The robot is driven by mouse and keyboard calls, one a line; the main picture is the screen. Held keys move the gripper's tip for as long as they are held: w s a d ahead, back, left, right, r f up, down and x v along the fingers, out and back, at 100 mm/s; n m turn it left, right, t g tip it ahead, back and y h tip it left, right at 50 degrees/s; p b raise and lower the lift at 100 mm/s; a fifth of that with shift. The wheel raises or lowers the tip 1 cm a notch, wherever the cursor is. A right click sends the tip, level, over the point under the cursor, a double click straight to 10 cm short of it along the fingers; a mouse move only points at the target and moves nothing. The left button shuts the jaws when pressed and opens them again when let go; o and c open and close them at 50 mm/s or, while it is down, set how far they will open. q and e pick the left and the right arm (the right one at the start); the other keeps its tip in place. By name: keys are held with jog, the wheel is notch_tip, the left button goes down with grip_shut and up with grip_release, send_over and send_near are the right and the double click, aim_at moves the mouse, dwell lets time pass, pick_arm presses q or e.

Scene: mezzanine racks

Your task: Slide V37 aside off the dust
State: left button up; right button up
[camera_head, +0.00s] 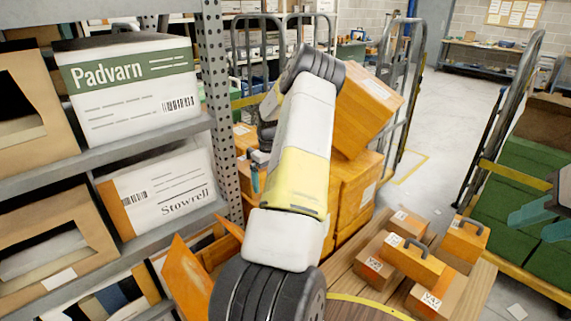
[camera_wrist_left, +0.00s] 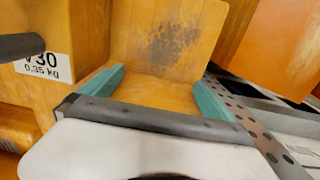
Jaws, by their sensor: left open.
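A dark speckled dust patch (camera_wrist_left: 172,45) lies on an orange surface in the left wrist view. My left gripper (camera_wrist_left: 157,82) is open there, its teal fingers apart below the patch, with orange surface between them. In the head view my left arm reaches over the orange boxes, and only a bit of teal finger (camera_head: 255,180) shows behind it. I cannot pick out V37 for certain; small labels on the orange-brown boxes are hard to read, and one box (camera_head: 428,301) may bear it. My right gripper (camera_head: 538,214) is at the right edge, its teal fingers apart and empty.
A box labelled V30 (camera_wrist_left: 40,65) stands at the left in the left wrist view. A perforated rack post (camera_head: 224,110) and shelves of cartons are on the left. Several small boxes, some with handles, sit on a wooden surface (camera_head: 345,270). A cart with green crates (camera_head: 525,150) stands right.

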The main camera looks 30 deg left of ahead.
pick_arm(q)
jog(key=shift+w+a, duration=0.2)
jog(key=shift+a, duration=0.45)
jog(key=shift+w+a, duration=0.2)
jog(key=shift+a, duration=0.4)
jog(key=shift+w+a, duration=0.2)
jog(key=shift+a, duration=0.4)
jog(key=shift+w+a, duration=0.15)
jog(key=shift+a, duration=0.45)
dwell(0.5)
jog(key=shift+s+d, duration=0.25)
jog(key=shift+d, duration=0.5)
jog(key=shift+s+d, duration=0.2)
jog(key=shift+d, duration=0.5)
jog(key=shift+r, duration=6.5)
